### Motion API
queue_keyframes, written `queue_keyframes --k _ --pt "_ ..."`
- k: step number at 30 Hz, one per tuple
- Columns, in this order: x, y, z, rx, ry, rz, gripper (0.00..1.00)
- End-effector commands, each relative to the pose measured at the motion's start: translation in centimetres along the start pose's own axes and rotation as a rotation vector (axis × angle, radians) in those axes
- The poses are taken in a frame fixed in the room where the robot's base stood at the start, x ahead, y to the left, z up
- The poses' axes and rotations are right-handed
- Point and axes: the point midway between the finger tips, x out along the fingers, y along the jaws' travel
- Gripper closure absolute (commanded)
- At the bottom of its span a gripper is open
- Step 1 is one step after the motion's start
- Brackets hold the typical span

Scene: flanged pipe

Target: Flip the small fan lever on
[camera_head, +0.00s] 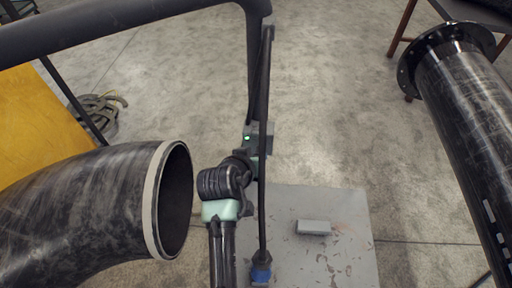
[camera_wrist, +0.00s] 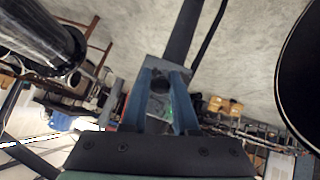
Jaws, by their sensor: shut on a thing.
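A small grey box (camera_head: 264,136) with a lit green spot hangs at the lower end of a dark tube in the head view. In the wrist view a grey block (camera_wrist: 154,68) with a dark round part sits at the end of a dark bar. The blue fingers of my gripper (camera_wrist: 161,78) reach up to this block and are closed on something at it. I cannot clearly make out the fan lever; the fingers and block hide it. In the head view my arm comes up from below to the box, and its fingers are hidden.
A large dark pipe elbow (camera_head: 85,215) opens close to my arm on the left. A flanged black pipe (camera_head: 470,110) stands at right. A thin dark rod runs down beside my arm. A grey plate (camera_head: 345,258) bears a small grey block (camera_head: 314,227). Floor between is clear.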

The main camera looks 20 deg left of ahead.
Motion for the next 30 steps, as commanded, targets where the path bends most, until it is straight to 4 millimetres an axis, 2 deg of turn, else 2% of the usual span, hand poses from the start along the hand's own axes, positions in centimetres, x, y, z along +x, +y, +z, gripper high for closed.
queue_keyframes --k 1,9,25,26,30 --pt "-0.4 0.19 -0.52 -0.005 -0.023 -0.004 1.0" --pt "-0.32 0.19 -0.64 -0.021 -0.104 -0.02 1.0" --pt "-0.2 0.14 -0.55 -0.025 -0.122 -0.024 1.0" --pt "-0.2 0.15 -0.55 -0.025 -0.122 -0.024 0.67" --pt "-0.2 0.15 -0.57 -0.025 -0.122 -0.023 0.42"
